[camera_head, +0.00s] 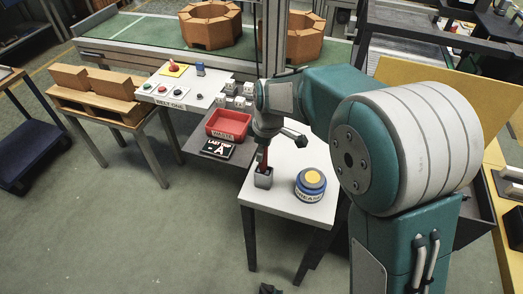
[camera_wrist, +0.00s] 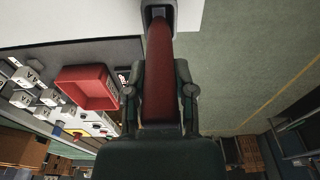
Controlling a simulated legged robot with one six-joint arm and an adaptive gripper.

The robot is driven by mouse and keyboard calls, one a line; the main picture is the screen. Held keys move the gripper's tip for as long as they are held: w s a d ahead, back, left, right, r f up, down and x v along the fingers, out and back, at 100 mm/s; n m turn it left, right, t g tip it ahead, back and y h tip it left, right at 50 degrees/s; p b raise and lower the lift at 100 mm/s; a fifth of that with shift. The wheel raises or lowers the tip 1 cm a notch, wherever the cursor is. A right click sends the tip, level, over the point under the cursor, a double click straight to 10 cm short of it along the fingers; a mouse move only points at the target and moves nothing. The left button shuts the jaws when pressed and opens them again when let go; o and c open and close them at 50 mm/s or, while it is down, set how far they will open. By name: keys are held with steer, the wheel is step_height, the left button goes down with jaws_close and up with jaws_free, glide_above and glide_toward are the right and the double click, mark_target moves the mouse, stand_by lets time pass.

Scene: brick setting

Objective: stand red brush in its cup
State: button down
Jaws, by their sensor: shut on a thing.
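The red brush (camera_head: 263,157) is upright under my gripper (camera_head: 264,146) in the head view. Its lower end is at the mouth of a small grey square cup (camera_head: 263,179) on the white table. In the wrist view my gripper (camera_wrist: 159,92) is shut on the red brush (camera_wrist: 159,62), one finger on each side. The brush's far end meets the cup (camera_wrist: 158,12) at the top of that view and appears to pass into its opening. How deep it sits is hidden.
A blue, yellow-topped grease tin (camera_head: 310,184) stands right of the cup on the small white table (camera_head: 290,207). A red bin (camera_head: 228,125) and a black "LAST A" sign (camera_head: 219,148) are behind to the left. Open floor lies left of the table.

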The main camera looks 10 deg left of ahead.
steer(key=shift+c, duration=2.3)
jaws_free()
steer(key=shift+f, duration=0.1)
steer(key=r, duration=0.4)
steer(key=d+r, duration=0.1)
steer(key=r, duration=0.6)
steer(key=shift+d+r, duration=0.2)
steer(key=shift+r, duration=0.4)
steer(key=s+d+r+m+t, duration=0.2)
steer(key=s+d+r+m, duration=0.15)
steer(key=d, duration=0.55)
steer(key=s+d+r+m+t, duration=0.1)
steer(key=s+d+r+m, duration=0.2)
steer(key=s+d+m, duration=0.35)
steer(key=s+d+f+m+t+h, duration=0.1)
steer(key=s+d+f+m+t, duration=0.1)
steer(key=s+d+m, duration=0.5)
steer(key=s+d+f, duration=0.1)
steer(key=s+d, duration=0.2)
steer(key=d, duration=0.1)
steer(key=shift+f+t, duration=0.3)
